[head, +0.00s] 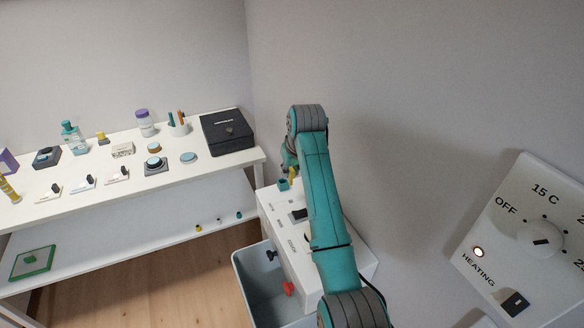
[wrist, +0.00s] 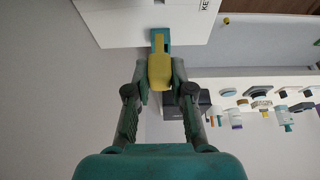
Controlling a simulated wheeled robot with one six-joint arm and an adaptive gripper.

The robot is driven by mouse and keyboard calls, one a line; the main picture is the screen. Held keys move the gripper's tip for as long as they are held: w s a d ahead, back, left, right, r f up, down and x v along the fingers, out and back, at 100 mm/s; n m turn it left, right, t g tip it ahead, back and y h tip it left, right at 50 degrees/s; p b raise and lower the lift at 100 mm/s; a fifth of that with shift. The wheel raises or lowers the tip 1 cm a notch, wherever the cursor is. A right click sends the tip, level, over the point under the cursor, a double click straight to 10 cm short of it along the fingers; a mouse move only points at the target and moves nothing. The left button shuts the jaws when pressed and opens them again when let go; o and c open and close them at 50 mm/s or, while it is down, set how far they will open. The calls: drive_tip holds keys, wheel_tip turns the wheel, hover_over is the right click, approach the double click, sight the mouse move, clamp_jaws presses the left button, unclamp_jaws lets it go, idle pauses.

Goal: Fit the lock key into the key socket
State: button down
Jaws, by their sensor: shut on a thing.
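The yellow lock key (wrist: 160,74) is between the fingertips of my gripper (wrist: 160,82) in the wrist view, which is shut on it. Its narrow front end overlaps the teal key socket (wrist: 167,37) at the edge of the white box (wrist: 120,22). I cannot tell how deep the key sits in it, if at all. In the head view, a small yellow part of the key (head: 293,172) shows beside the teal socket (head: 283,184), above the white box (head: 277,215). My gripper is mostly hidden behind my arm there.
A white shelf table (head: 215,163) at left carries switches, bottles and a black case (head: 227,131). A heating dial panel (head: 530,240) is on the right wall.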

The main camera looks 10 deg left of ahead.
sight(291, 184)
drive_tip(key=shift+s, duration=0.1)
drive_tip(key=shift+f, duration=2.85)
drive_tip(key=shift+f, duration=2.1)
drive_tip(key=c, duration=0.9)
unclamp_jaws()
drive_tip(key=shift+c, duration=0.2)
drive_tip(key=v, duration=1.2)
drive_tip(key=shift+d, duration=0.1)
